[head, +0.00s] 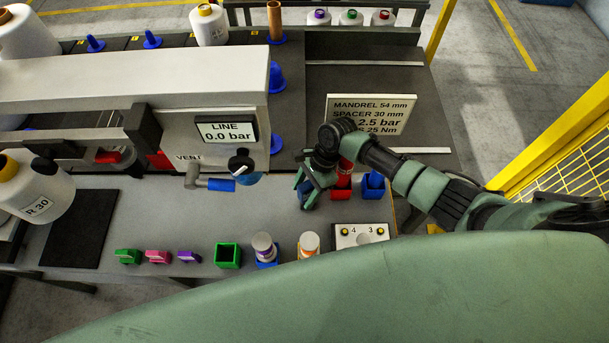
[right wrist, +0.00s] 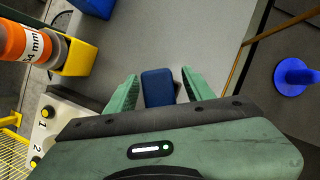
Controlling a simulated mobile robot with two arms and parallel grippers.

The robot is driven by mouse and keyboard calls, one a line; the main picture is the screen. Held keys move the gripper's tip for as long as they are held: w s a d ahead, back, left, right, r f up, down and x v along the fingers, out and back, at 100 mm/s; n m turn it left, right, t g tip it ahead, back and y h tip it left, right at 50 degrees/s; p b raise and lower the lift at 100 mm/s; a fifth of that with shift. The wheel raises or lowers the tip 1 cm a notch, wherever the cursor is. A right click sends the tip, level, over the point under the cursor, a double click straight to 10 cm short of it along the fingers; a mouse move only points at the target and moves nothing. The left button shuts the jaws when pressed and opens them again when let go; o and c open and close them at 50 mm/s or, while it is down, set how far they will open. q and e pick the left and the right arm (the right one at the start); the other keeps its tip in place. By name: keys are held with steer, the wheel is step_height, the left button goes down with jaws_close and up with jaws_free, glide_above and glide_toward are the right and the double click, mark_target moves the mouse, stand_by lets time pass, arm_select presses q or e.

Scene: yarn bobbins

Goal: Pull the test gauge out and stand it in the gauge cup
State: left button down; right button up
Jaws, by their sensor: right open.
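My right gripper (head: 306,192) is open above the bench, left of a red holder. Between its fingers (right wrist: 160,90) shows a blue block (right wrist: 158,88), with a narrow gap on each side; their height relation is unclear. My left gripper is out of view.
The red holder (head: 342,180) stands close to my right gripper. The LINE display (head: 227,132) reads 0.0 bar.

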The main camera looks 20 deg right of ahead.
step_height(320, 180, up, 19)
steer(key=b, duration=0.1)
steer(key=shift+r, duration=0.15)
stand_by(0.5)
